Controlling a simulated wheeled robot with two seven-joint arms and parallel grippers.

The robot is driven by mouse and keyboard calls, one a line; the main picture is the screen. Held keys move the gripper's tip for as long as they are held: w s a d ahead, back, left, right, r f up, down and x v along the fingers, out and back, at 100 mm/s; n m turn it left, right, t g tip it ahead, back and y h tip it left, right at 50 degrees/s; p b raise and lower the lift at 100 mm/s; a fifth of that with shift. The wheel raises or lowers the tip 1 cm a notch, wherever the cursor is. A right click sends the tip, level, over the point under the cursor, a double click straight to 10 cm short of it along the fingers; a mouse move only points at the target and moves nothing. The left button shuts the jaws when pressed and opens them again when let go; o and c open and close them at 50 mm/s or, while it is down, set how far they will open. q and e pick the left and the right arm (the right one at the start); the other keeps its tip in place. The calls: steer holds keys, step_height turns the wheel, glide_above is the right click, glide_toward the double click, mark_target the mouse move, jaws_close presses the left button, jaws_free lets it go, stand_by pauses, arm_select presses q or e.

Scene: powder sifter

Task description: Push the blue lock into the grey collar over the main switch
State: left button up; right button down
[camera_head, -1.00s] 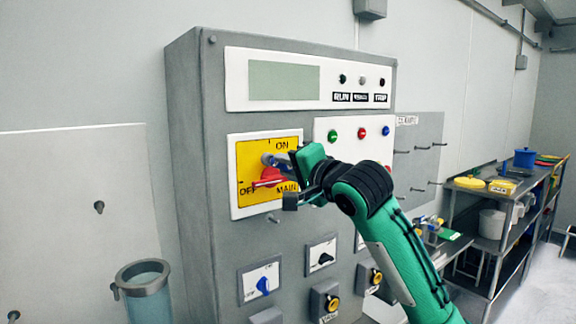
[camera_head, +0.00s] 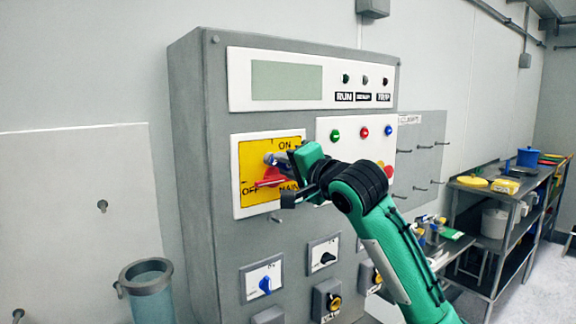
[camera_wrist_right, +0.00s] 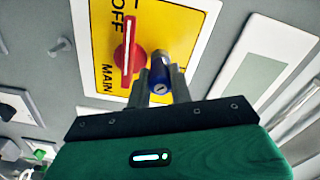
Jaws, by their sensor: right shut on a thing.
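The main switch is a red handle (camera_head: 268,177) on a yellow plate (camera_head: 246,150) marked ON, OFF and MAIN. The red handle also shows in the right wrist view (camera_wrist_right: 127,54). My right gripper (camera_wrist_right: 160,88) is shut on the blue lock (camera_wrist_right: 160,72), a small cylinder with a keyhole end. The lock is held beside the red handle, its far end towards the yellow plate. The grey collar cannot be made out clearly behind the lock and fingers. I cannot tell whether the lock is inside it. My left gripper is not in view.
The grey cabinet (camera_head: 190,150) carries a display panel (camera_head: 287,80) above and small knobs below the yellow plate. A clear cylinder (camera_head: 150,290) stands at lower left. Shelving (camera_head: 490,215) with containers stands at right. A metal peg (camera_wrist_right: 65,44) sticks out near the plate.

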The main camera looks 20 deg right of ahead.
steer(key=shift+w+a, duration=0.1)
steer(key=shift+w, duration=0.1)
steer(key=c, duration=1.2)
jaws_free()
steer(key=shift+o, duration=0.2)
